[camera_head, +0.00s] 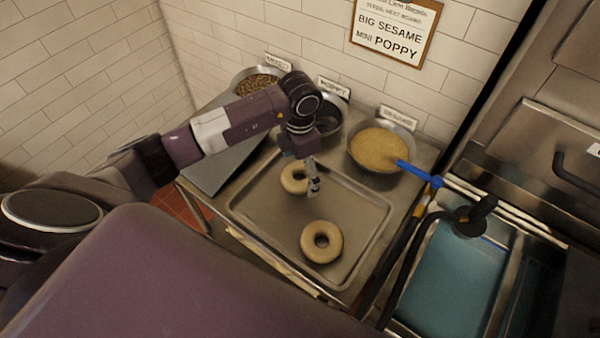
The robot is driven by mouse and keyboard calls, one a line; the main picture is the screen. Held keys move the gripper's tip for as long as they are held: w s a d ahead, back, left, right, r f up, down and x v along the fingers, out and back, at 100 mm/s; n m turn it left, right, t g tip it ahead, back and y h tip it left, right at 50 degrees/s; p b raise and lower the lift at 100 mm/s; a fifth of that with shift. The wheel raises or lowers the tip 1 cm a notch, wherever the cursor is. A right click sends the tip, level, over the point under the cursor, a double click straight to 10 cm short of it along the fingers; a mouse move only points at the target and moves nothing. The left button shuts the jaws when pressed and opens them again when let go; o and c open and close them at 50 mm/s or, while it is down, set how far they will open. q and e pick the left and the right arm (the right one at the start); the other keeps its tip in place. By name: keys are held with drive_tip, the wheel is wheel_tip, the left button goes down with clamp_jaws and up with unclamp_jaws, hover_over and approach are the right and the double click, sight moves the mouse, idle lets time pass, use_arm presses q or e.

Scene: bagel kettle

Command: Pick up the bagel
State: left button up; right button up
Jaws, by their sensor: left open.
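Two bagels lie in the metal tray on the counter. The nearer, larger-looking bagel (321,242) is at the tray's front right, with its hole in plain view. The farther bagel (295,178) is at the tray's back left. My left gripper (313,190) points down over the tray, at the right side of the farther bagel, and hides part of that bagel's edge. The gripper is open, and I see nothing held in it. Whether it touches the bagel cannot be told. My right gripper is not in view.
The tray (372,243) has a raised rim. Behind it stand bowls of mixed seeds (258,84), poppy (328,118) and sesame (380,149). A blue-handled tool (418,173) leans from the sesame bowl. A kettle of teal water (452,280) is at right. A sign (395,30) hangs behind.

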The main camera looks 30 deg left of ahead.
use_arm(q)
drive_tip(key=c, duration=1.3)
wheel_tip(320, 180, up, 20)
drive_tip(key=b, duration=0.3)
